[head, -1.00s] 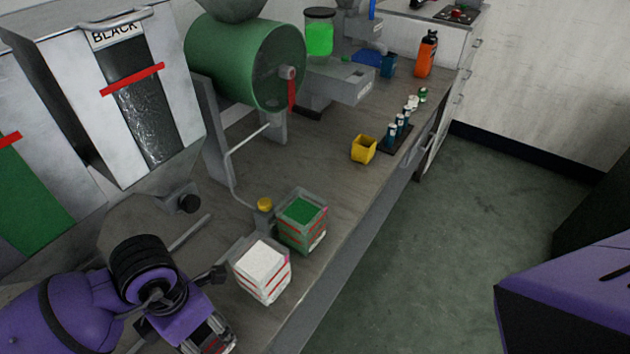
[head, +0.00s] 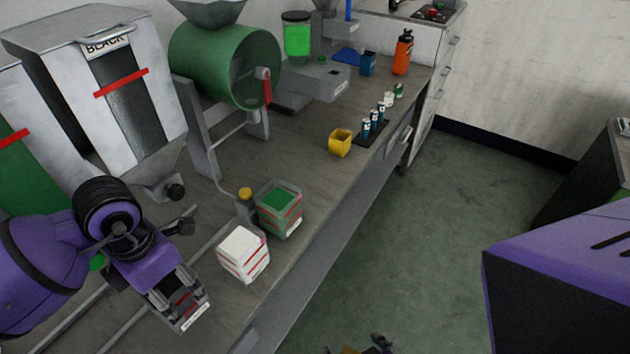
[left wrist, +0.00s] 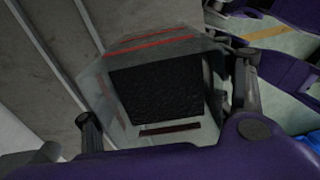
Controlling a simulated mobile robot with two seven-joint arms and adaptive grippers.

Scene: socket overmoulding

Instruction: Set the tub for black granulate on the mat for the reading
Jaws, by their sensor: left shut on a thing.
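My left gripper (head: 178,290) is shut on a clear tub with red lines and a white label (head: 195,317), at the lower left of the head view. In the left wrist view the tub (left wrist: 205,140) sits between the fingers, with black granulate (left wrist: 155,95) inside. The gripper hides much of the tub in the head view. I cannot make out for sure which surface is the mat for the reading; a small dark mat or tray (head: 362,141) bears small blue bottles along the bench edge. My right gripper is not clearly seen.
A tub of white granulate (head: 243,254) and a tub of green granulate (head: 280,208) stand right of my left gripper. Beyond are a yellow cup (head: 340,143), a green drum (head: 225,68) and an orange bottle (head: 402,52). The black hopper (head: 120,90) stands at left.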

